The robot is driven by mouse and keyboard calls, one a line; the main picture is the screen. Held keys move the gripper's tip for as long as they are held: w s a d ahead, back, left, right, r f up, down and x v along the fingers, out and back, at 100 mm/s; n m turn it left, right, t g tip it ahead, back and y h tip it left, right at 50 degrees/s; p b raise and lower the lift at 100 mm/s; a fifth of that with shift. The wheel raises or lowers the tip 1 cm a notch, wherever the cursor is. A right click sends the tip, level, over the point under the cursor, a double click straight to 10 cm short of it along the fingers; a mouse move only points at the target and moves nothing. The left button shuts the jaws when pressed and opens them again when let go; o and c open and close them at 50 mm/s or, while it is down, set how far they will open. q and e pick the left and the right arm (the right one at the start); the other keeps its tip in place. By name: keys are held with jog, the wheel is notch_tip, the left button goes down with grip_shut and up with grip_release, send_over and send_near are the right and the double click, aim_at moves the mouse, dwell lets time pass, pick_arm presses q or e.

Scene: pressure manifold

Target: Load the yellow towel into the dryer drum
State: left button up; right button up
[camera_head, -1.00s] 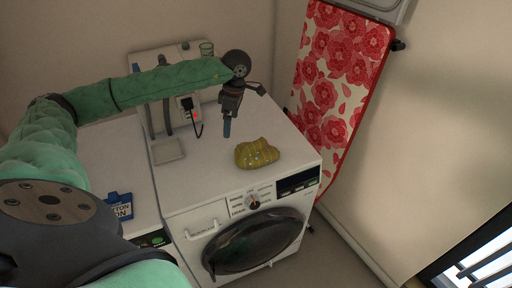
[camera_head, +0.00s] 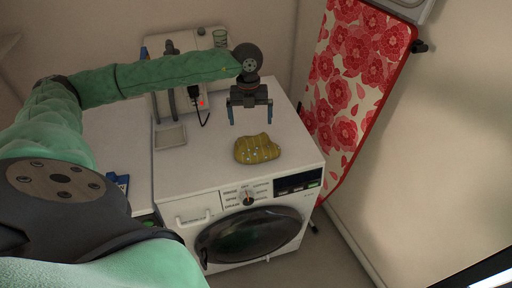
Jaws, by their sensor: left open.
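The yellow towel (camera_head: 257,149) lies bunched on the white top of the dryer (camera_head: 190,178), near its front edge. The dryer's round dark door (camera_head: 250,236) is on the front and looks shut; the drum behind it is hidden. My left gripper (camera_head: 250,115) points down above the dryer top, just behind the towel in the picture. Its two blue-tipped fingers are spread apart with nothing between them. My right gripper is not in view.
A small grey tray (camera_head: 170,137) and a socket panel with a plugged-in black cable (camera_head: 195,95) are at the back. A blue labelled item (camera_head: 119,181) lies at left. A red floral ironing board (camera_head: 350,75) leans at the right wall. The dryer top's right part is clear.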

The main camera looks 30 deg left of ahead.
aim_at(255, 139)
pick_arm(q)
jog(key=shift+d+f+n+p, duration=0.15)
jog(key=shift+f+n, duration=0.3)
jog(key=shift+n, duration=0.45)
jog(key=shift+d+f+n+p, duration=0.1)
jog(key=shift+f+n+p, duration=0.3)
jog(key=shift+n, duration=0.5)
jog(key=shift+d+f+n+p, duration=0.1)
jog(key=shift+f+n, duration=0.4)
jog(key=shift+n, duration=0.4)
jog(key=f+p, duration=0.2)
jog(key=f, duration=0.1)
jog(key=shift+s+d+f+p, duration=0.1)
jog(key=shift+d+f+p, duration=0.15)
jog(key=shift+d+p, duration=0.15)
jog(key=shift+f, duration=0.75)
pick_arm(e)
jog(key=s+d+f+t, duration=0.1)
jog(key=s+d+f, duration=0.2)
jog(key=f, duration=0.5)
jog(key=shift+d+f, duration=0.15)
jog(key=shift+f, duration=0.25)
pick_arm(q)
jog(key=shift+c, duration=0.4)
jog(key=c, duration=1.7)
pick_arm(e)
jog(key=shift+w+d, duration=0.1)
pick_arm(q)
jog(key=shift+r, duration=0.1)
